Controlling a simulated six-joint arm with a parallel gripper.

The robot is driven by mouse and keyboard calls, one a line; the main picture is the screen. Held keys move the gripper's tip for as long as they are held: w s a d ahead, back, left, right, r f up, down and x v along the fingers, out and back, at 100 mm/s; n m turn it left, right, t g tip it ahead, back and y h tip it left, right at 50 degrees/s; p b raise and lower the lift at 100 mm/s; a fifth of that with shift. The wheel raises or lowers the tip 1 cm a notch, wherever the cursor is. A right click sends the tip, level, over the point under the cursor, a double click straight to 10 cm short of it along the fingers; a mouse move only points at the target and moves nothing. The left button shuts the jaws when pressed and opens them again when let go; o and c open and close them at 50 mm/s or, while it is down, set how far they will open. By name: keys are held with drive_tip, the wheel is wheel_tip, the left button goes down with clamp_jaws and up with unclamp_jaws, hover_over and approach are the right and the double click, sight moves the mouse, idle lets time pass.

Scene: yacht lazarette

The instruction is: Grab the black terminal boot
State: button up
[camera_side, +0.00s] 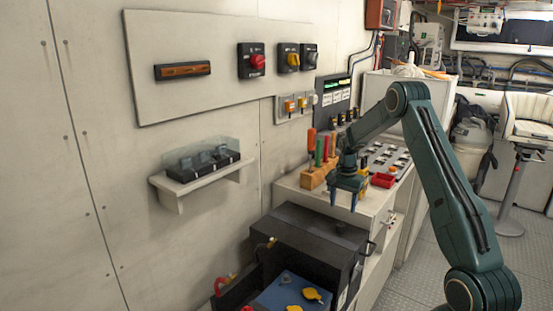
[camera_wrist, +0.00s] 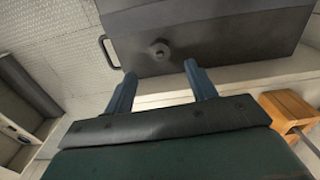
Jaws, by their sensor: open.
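My gripper (camera_side: 344,203) is open and empty, pointing down above the black battery box. In the wrist view its two blue fingers (camera_wrist: 160,70) stand apart with nothing between them. The box's black lid (camera_side: 315,236) carries a small round black knob, which shows just beyond the fingertips in the wrist view (camera_wrist: 160,50).
A wooden block (camera_side: 314,178) holding coloured-handled tools and a red tray (camera_side: 383,180) stand on the counter behind my gripper. A wall shelf (camera_side: 200,183) holds black parts behind a clear guard. Red fittings (camera_side: 221,284) lie left of the battery. The air above the lid is clear.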

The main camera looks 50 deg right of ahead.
sight(341, 222)
drive_tip(key=shift+f, duration=1.5)
drive_tip(key=shift+f, duration=2.6)
drive_tip(key=c, duration=1)
